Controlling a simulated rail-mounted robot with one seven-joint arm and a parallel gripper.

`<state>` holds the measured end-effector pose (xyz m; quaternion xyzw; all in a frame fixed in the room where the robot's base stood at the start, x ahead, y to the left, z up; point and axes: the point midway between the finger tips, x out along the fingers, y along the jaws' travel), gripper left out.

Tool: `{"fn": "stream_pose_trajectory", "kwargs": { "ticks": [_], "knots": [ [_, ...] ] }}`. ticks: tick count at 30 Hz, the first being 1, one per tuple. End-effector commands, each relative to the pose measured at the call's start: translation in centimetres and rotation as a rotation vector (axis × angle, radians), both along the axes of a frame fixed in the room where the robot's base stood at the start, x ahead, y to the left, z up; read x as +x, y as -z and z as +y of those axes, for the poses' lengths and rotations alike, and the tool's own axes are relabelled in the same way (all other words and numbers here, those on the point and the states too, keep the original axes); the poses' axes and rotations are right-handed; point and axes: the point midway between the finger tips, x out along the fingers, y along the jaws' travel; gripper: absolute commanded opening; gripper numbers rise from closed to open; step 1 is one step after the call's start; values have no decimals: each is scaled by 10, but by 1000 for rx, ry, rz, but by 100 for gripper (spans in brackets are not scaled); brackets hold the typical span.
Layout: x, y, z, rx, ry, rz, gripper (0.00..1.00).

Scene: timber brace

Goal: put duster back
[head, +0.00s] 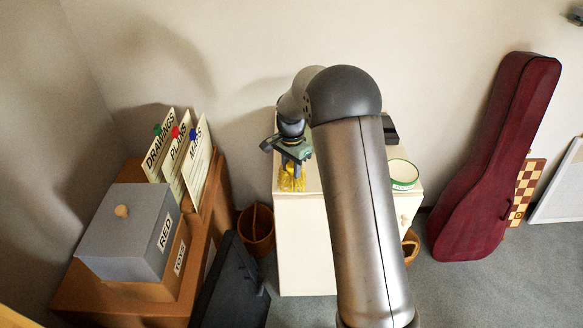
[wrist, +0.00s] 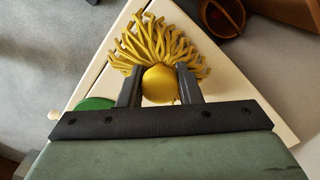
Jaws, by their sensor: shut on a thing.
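The duster (wrist: 160,50) has a mop of yellow strands and a round yellow handle end. My gripper (wrist: 160,88) is shut on it, with one finger on each side of the round part in the wrist view. In the head view the duster's yellow strands (head: 292,180) hang below my gripper (head: 293,156), at the left part of the white cabinet's top. The strands point downward there. Whether they touch the cabinet top I cannot tell. My arm hides the middle of the cabinet.
The white cabinet (head: 301,240) carries a green-and-white round dish (head: 403,174) at its right. A brown basket (head: 256,228) stands on the floor left of it. A wooden desk with a grey box (head: 130,232) and upright folders (head: 180,155) is farther left. A red instrument case (head: 490,160) leans right.

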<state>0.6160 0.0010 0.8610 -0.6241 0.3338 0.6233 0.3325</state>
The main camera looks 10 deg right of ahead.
Motion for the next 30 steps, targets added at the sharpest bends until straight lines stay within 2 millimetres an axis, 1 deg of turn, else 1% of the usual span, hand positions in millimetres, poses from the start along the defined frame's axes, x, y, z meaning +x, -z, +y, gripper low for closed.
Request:
{"fn": "stream_pose_trajectory", "kwargs": {
  "ticks": [2,8,12,13,15,24,27,30],
  "knots": [
    [-1,6,0,0,0,1,10],
    [0,6,0,0,0,0,10],
    [0,11,0,0,0,0,10],
    [0,10,0,0,0,0,37],
    [0,9,0,0,0,0,53],
    [0,7,0,0,0,0,53],
    [0,0,0,0,0,-2,53],
    [1,-17,0,0,0,-5,53]
  ]
}}
